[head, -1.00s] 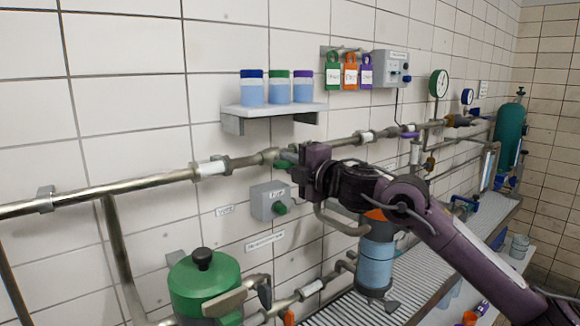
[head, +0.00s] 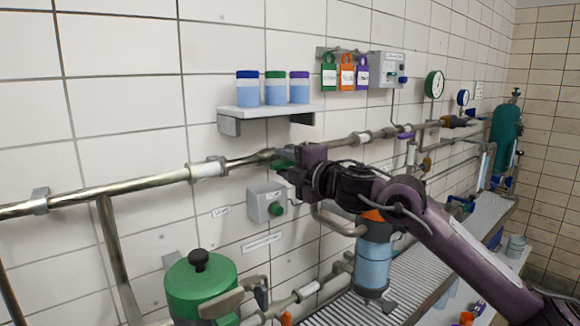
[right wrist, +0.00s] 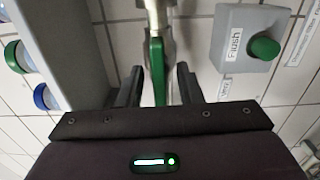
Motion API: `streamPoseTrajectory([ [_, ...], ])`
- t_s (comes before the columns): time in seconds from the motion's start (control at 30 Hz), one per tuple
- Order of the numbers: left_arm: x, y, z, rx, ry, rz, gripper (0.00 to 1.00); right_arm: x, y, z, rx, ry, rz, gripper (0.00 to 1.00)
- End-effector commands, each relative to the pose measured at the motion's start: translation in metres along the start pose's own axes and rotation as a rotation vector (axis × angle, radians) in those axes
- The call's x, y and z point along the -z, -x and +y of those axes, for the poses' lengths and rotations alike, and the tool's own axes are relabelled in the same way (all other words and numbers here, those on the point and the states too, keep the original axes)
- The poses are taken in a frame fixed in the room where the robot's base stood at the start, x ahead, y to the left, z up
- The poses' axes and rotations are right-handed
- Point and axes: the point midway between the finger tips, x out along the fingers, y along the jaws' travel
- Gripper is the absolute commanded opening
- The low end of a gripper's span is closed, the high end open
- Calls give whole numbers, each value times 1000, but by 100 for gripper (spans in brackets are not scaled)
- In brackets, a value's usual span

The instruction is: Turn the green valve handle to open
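The green valve handle (head: 284,163) sits on the metal pipe along the wall, below the shelf, partly hidden by my right gripper. In the right wrist view the green handle (right wrist: 157,72) points toward the palm, between the two dark fingers. My right gripper (right wrist: 160,84) is open around the handle, with a visible gap on each side. In the head view the right gripper (head: 289,167) reaches the handle from the right. My left gripper is not in view.
A grey box with a green button (head: 267,203) is on the wall just below the handle. A shelf (head: 268,112) with three jars stands above. A green-lidded vessel (head: 200,285) is at lower left, and a blue canister (head: 372,262) stands below my right arm.

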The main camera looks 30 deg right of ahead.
Motion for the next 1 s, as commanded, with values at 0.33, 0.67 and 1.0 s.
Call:
streamPoseTrajectory([
  [0.33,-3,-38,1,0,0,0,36,0,34,-8,0,4,1,33],
  [0.67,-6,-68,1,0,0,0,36,1,69,-3,-2,1,2,33],
  [1.0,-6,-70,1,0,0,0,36,0,77,-1,2,1,0,33],
])
